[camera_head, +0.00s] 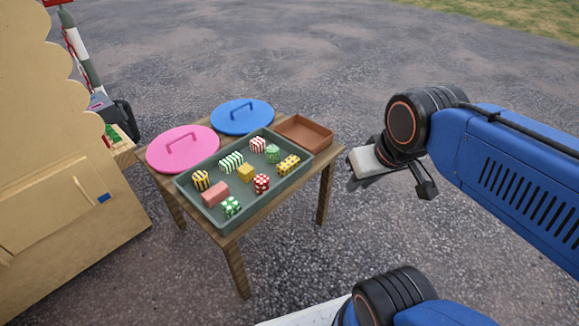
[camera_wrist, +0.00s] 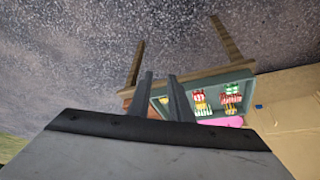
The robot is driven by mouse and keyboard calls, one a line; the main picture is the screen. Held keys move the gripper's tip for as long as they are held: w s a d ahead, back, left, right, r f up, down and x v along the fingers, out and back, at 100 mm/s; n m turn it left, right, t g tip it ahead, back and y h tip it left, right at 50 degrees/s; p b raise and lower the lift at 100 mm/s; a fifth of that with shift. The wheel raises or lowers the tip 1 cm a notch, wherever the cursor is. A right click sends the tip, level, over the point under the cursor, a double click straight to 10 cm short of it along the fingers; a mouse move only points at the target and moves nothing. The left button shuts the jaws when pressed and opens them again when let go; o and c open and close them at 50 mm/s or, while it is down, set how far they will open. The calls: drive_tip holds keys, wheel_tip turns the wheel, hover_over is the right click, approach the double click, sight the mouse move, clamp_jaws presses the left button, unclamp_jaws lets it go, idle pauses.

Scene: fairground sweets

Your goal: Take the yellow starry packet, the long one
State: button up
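The long yellow packet with pale marks, apparently stars (camera_head: 288,164), lies in the grey-green tray (camera_head: 213,222), near its right end. Other packets lie near it: a shorter yellow one (camera_head: 246,173), a red spotted one (camera_head: 262,183) and a round green one (camera_head: 272,153). My gripper (camera_head: 354,182) is in the air to the right of the table, apart from the packets. In the wrist view its two fingers (camera_wrist: 161,75) stand apart with nothing held. The tray shows there beyond them, and a finger partly hides its contents.
The tray stands on a wooden table (camera_head: 236,268). A brown empty-looking box (camera_head: 318,137) sits at its right back corner. A pink lid (camera_head: 170,157) and a blue lid (camera_head: 238,123) lie behind the tray. A tan stall panel (camera_head: 60,200) stands left. Ground right of the table is clear.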

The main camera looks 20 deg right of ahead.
drive_tip(key=shift+o, duration=0.3)
drive_tip(key=o, duration=0.5)
drive_tip(key=m+g+h, duration=0.2)
drive_tip(key=m+g, duration=0.2)
drive_tip(key=m, duration=0.8)
hover_over(289, 162)
drive_tip(key=a, duration=0.1)
wheel_tip(289, 162, down, 14)
drive_tip(key=shift+f, duration=0.1)
drive_tip(key=shift+w+d+f, duration=0.1)
drive_tip(key=shift+d+f, duration=0.05)
drive_tip(key=shift+f, duration=0.8)
drive_tip(key=shift+d+f, duration=0.2)
drive_tip(key=shift+f, duration=0.7)
drive_tip(key=shift+w+d+f, duration=0.1)
drive_tip(key=shift+d+f, duration=0.05)
drive_tip(key=shift+f, duration=0.8)
drive_tip(key=shift+s+f, duration=0.1)
drive_tip(key=c, duration=0.8)
